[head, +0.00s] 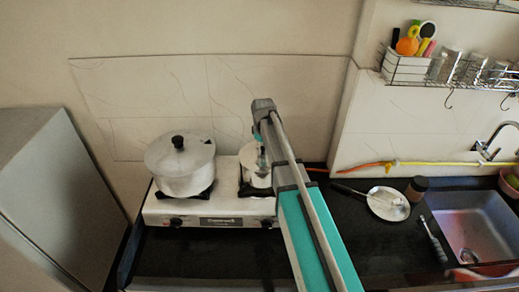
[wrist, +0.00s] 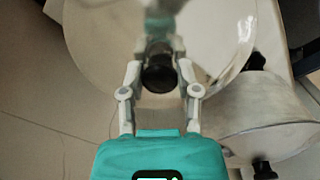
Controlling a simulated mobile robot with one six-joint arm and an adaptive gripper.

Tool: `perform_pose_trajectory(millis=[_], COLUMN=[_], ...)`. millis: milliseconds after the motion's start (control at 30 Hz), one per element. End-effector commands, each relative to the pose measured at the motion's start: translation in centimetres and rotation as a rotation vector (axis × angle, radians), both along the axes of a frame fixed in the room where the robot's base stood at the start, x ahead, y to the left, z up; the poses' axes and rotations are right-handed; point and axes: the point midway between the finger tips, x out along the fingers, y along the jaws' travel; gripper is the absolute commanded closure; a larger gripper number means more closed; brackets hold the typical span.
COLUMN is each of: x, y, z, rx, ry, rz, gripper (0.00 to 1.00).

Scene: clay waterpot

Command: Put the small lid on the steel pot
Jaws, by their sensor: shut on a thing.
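My gripper (wrist: 158,62) is shut on the black knob of a round, pale, shiny lid (wrist: 100,48) in the wrist view. The lid spreads out beyond the fingers. In the head view my gripper (head: 259,138) is above the right burner, mostly behind my arm. A smaller steel pot (head: 249,157) stands on that burner, partly hidden by my arm. I cannot tell whether the lid touches this pot. A larger steel pot (head: 184,184) on the left burner has its own lid with a black knob.
The two-burner stove (head: 162,210) stands on a black counter. A wire rack (head: 470,72) hangs on the wall. A grey cabinet (head: 62,190) stands at left.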

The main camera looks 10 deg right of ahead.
Motion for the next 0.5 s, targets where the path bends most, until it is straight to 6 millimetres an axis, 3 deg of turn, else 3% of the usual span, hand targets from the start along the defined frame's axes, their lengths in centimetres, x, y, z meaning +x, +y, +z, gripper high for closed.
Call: perform_pose_trajectory(millis=[500], x=[-0.11], y=[0.03], z=[-0.42], rx=[0.001], ry=[0.002], rz=[0.000], gripper=[1.00])
